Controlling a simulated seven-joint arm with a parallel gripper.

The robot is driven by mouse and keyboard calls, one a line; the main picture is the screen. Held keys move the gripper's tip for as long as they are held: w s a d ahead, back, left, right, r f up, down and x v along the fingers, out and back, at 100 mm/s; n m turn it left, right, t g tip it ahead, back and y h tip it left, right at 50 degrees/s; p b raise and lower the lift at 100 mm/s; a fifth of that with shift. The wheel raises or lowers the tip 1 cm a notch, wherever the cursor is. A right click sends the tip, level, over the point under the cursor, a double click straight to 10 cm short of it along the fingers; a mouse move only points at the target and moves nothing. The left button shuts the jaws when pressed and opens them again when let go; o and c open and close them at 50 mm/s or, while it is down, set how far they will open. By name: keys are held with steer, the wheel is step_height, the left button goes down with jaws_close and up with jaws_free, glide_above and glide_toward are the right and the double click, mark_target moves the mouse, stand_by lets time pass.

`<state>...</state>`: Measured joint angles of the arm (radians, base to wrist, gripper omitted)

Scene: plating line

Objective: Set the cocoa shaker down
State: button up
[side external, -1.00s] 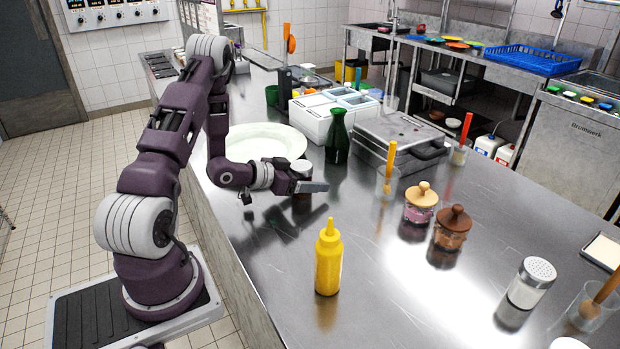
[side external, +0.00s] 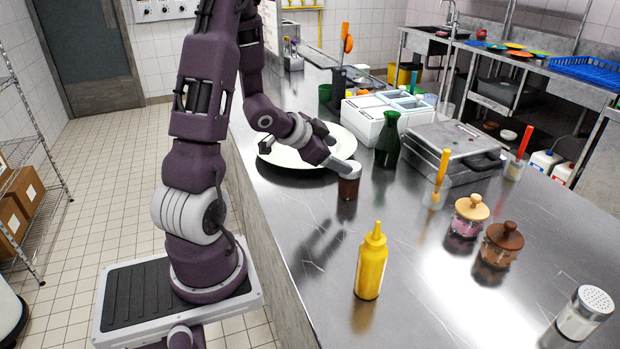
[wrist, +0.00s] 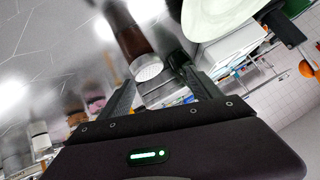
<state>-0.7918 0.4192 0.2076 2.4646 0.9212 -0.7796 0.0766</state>
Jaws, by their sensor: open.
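The cocoa shaker (side external: 349,187) is a small dark brown jar with a light lid, standing upright on the steel counter beside the white plate. In the wrist view the shaker (wrist: 133,42) shows its brown body and silver perforated lid just beyond the fingertips. My gripper (side external: 342,167) is open and angled down at the shaker's top, partly covering its lid in the side view. In the wrist view my gripper (wrist: 153,75) has its two fingers spread apart, with the lid seen between them. I cannot tell whether a finger touches the lid.
The large white plate (side external: 283,158) lies behind the shaker, under my wrist. A green bottle (side external: 388,145) stands to the right, and a yellow squeeze bottle (side external: 371,265) in front. The counter between is clear.

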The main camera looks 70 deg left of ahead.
steer(key=s+d+r+n+g, duration=0.2)
steer(key=s+d+r, duration=0.3)
steer(key=d+r, duration=0.8)
steer(key=s+d+g+h, duration=0.2)
steer(key=s+d, duration=1)
steer(key=s, duration=0.1)
steer(key=shift+d+h, duration=0.35)
steer(key=shift+h, duration=0.05)
